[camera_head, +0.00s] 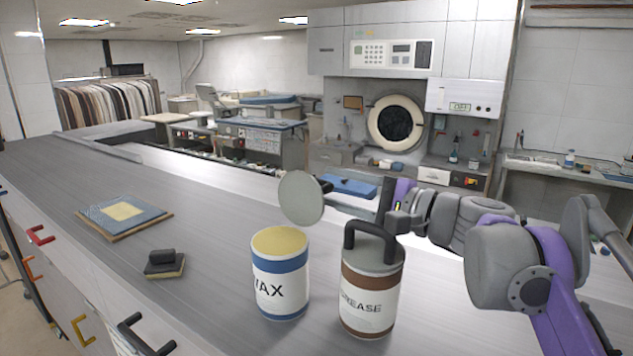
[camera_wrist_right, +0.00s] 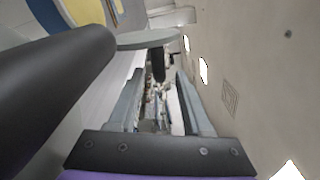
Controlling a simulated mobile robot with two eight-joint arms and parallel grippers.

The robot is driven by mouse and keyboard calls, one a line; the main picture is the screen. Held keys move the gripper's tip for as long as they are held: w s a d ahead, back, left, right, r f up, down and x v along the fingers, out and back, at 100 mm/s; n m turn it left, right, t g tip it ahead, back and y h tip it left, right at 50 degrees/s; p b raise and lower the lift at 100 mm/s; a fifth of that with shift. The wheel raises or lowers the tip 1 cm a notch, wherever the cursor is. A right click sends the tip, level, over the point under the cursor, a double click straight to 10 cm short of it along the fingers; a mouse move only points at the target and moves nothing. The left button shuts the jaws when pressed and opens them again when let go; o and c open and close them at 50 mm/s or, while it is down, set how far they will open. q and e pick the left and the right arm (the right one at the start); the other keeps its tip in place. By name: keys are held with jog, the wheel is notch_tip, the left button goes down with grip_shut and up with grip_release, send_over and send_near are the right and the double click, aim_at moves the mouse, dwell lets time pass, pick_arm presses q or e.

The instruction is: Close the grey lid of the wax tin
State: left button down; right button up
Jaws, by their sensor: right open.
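The wax tin (camera_head: 280,285) stands upright on the grey counter, white with a blue band and a pale yellow top surface. Its round grey lid (camera_head: 301,198) is raised, standing nearly upright above the far rim. A black knob (camera_head: 326,185) sticks out behind the lid. My right gripper (camera_head: 388,200) is open, to the right of the lid and behind the grease tin's handle. In the right wrist view, the lid (camera_wrist_right: 148,40) and its black knob (camera_wrist_right: 158,66) show ahead, the knob appearing between the open fingers (camera_wrist_right: 158,88). Contact cannot be told. My left gripper is out of view.
The grease tin (camera_head: 371,290), with a tall black handle, stands close right of the wax tin; its handle (camera_wrist_right: 60,80) looms at left in the wrist view. A black-handled block (camera_head: 164,264) and a blue-yellow pad (camera_head: 123,213) lie left. The counter between is clear.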

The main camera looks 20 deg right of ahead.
jog(key=shift+x, duration=2.05)
grip_shut()
